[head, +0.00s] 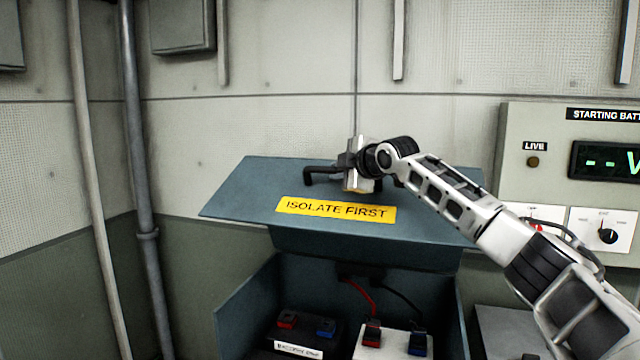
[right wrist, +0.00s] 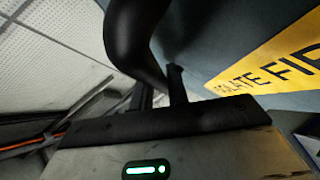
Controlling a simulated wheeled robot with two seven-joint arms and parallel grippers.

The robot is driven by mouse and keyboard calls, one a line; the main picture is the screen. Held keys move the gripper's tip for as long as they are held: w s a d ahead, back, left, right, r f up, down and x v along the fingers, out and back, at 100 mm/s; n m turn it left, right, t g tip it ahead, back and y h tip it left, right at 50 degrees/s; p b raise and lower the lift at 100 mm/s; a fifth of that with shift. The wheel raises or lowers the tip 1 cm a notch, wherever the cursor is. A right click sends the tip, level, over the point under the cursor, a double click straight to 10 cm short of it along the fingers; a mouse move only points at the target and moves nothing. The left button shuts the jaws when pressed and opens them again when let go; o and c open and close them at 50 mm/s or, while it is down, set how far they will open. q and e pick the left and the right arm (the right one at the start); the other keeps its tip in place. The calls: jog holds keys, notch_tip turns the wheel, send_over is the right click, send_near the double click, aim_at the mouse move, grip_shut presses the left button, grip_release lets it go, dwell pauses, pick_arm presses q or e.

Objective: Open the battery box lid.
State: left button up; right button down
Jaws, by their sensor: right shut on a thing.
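The battery box lid (head: 240,190) is a blue-grey panel with a yellow "ISOLATE FIRST" label (head: 336,208). It is raised and tilted above the open battery box (head: 240,312). A black handle (head: 318,176) stands on the lid, and it also shows large in the right wrist view (right wrist: 135,35). My right gripper (head: 352,172) is at the handle and shut on it. The gripper hides the middle of the handle. The yellow label also shows in the right wrist view (right wrist: 275,65). My left gripper is not in view.
Inside the box are a black battery (head: 300,335) and a white battery (head: 390,343), with red and black cables. A panel (head: 515,180) with a display and a rotary switch (head: 607,236) stands at the right. Pipes (head: 138,180) run down the left wall.

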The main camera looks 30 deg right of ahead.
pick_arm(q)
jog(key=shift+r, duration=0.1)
pick_arm(e)
jog(key=shift+d+r, duration=0.2)
jog(key=shift+d, duration=0.1)
jog(key=c, duration=1.5)
grip_release()
jog(key=shift+c, duration=0.2)
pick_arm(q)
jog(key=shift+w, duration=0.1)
pick_arm(e)
jog(key=shift+o, duration=0.9)
jog(key=shift+w+f, duration=0.1)
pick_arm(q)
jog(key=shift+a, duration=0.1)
pick_arm(e)
jog(key=shift+s+a, duration=0.1)
jog(key=shift+s, duration=0.1)
pick_arm(q)
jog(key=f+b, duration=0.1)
jog(key=b, duration=0.1)
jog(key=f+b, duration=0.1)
jog(key=b, duration=0.1)
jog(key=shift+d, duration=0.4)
pick_arm(e)
jog(key=v, duration=1.5)
jog(key=shift+s, duration=0.25)
